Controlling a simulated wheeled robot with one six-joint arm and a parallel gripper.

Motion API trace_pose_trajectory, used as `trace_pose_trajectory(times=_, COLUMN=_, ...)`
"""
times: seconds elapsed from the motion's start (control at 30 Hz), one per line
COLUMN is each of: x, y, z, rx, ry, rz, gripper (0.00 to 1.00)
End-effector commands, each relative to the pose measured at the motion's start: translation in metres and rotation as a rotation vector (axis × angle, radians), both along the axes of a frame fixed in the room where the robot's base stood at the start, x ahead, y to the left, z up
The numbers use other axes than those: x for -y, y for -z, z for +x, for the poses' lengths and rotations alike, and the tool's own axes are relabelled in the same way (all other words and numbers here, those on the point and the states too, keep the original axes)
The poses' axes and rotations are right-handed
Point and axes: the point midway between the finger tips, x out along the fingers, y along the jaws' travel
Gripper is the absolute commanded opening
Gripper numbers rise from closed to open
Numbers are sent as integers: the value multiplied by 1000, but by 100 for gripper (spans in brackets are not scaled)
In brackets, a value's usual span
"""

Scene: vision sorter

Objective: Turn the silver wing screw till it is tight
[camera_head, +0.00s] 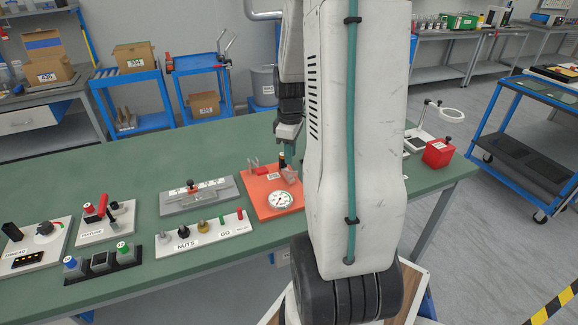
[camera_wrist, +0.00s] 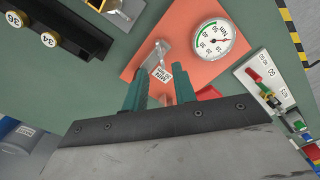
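The orange board (camera_head: 262,205) lies on the green bench and carries a round white gauge (camera_head: 280,200). In the wrist view the gauge (camera_wrist: 213,40) is at the upper right of the board (camera_wrist: 185,45). A silver lever-like part (camera_wrist: 155,55) stands on the board beside a small white label; it may be the wing screw, but its shape is not clear. My gripper (camera_wrist: 159,90) has its teal fingers apart with nothing seen between them. The silver part shows just beyond the fingertips. In the head view my gripper (camera_head: 289,150) is over the board's back part, partly hidden by my arm.
A grey slotted plate (camera_head: 170,205) lies left of the orange board. A white NUTS board (camera_head: 215,238) with several small fasteners is in front of it. A red box (camera_head: 438,153) stands to the right.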

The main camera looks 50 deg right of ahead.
Motion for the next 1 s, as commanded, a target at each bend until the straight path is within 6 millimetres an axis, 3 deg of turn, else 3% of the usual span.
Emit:
trace_pose_trajectory(times=0.1, x=-1, y=22, z=-1, rx=-4, ry=0, rz=4, gripper=27)
trace_pose_trajectory(times=0.3, x=-1, y=47, z=0, rx=-2, ry=1, rz=2, gripper=27)
trace_pose_trajectory(times=0.67, x=-1, y=54, z=0, rx=0, ry=1, rz=1, gripper=27)
trace_pose_trajectory(times=0.8, x=-1, y=54, z=0, rx=0, ry=1, rz=1, gripper=0)
trace_pose_trajectory(times=1.0, x=-1, y=53, z=0, rx=0, ry=3, rz=0, gripper=0)
